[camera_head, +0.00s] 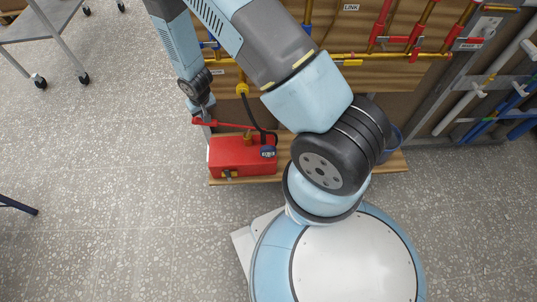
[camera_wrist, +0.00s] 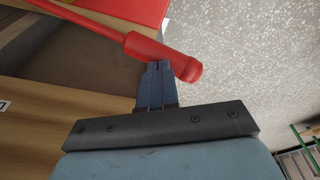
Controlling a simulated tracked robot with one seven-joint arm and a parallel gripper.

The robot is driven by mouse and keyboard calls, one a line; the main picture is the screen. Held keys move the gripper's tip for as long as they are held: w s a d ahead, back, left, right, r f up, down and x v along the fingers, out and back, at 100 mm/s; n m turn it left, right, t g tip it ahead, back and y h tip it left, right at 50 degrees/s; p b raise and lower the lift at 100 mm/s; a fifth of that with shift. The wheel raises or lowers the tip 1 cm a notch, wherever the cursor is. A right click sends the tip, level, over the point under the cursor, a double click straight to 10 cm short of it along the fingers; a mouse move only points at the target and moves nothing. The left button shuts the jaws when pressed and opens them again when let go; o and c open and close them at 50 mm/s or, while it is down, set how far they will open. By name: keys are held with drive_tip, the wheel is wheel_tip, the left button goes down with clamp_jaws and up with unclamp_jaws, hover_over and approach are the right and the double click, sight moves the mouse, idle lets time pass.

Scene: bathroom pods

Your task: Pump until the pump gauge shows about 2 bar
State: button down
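The pump is a red box (camera_head: 236,158) on a wooden board in the head view. Its red lever handle (camera_head: 222,123) extends left above the box. A small dark round gauge (camera_head: 268,153) sits at the box's right front; its reading is too small to make out. My gripper (camera_head: 206,112) is at the handle's left end. In the wrist view, the handle's thick red grip (camera_wrist: 165,54) crosses just beyond my gripper's fingertips (camera_wrist: 157,66). The two fingers lie close together, with no handle visible between them. The tips meet the grip's edge; whether they touch cannot be told.
A black hose with a yellow fitting (camera_head: 242,89) rises behind the pump. Red and brass pipes (camera_head: 385,55) run along the wooden panel at the back. A metal cart (camera_head: 40,30) stands at upper left.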

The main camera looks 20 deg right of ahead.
wheel_tip(320, 180, down, 6)
drive_tip(key=shift+r, duration=4.65)
